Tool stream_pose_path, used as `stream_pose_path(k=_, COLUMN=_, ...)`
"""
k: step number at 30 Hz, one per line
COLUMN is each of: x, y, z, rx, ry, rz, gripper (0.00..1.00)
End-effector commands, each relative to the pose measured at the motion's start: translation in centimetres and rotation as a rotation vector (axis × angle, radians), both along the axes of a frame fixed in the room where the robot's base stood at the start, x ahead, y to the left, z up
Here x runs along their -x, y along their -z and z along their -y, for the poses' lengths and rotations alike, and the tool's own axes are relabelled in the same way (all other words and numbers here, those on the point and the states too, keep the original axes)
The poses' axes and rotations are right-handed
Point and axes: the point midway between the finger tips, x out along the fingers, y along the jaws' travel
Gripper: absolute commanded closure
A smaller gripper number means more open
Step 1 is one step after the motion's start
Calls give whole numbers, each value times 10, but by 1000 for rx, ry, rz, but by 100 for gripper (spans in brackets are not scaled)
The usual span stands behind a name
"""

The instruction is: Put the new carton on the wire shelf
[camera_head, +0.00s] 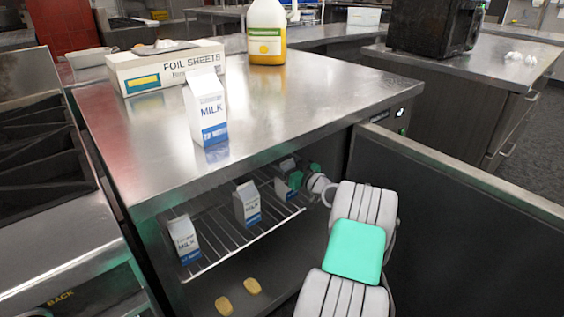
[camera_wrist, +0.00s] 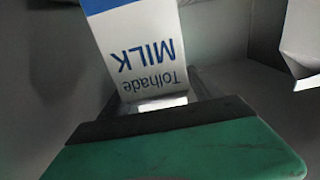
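One white-and-blue milk carton (camera_head: 207,108) stands upright on the steel counter top. Inside the open cabinet below, the wire shelf (camera_head: 208,262) bears a left carton (camera_head: 184,240) and a middle carton (camera_head: 247,204), both upright. A right carton (camera_head: 283,183) is at the shelf's right end, partly hidden by my gripper (camera_head: 305,174). In the wrist view a carton (camera_wrist: 145,40) appears upside down just beyond a green finger with a dark edge. The other finger is not clear there, so I cannot tell whether my gripper is closed on this carton.
The cabinet's open door (camera_head: 465,225) stands to the right of my arm. Two yellowish items (camera_head: 252,286) lie below the shelf. A foil sheets box (camera_head: 165,68) and a jug (camera_head: 266,35) stand on the counter. In the wrist view, a pale object (camera_wrist: 300,45) shows at right.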

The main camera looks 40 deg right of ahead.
Motion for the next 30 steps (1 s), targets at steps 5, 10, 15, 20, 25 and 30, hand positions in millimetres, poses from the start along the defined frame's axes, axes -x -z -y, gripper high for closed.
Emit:
stream_pose_path(k=5, x=0, y=0, z=0, rx=0, ry=0, rz=0, gripper=26)
stream_pose_path(k=10, x=8, y=-4, z=2, rx=0, ry=3, rz=-1, gripper=26)
stream_pose_path(k=15, x=49, y=-5, z=4, rx=-2, ry=7, rz=-1, gripper=26)
stream_pose_path(k=20, x=90, y=-5, z=4, rx=-3, ry=5, rz=-1, gripper=26)
stream_pose_path(k=25, x=116, y=-4, z=4, rx=-1, ry=2, rz=0, gripper=26)
stream_pose_path(k=30, x=121, y=-3, z=3, rx=0, ry=0, rz=0, gripper=26)
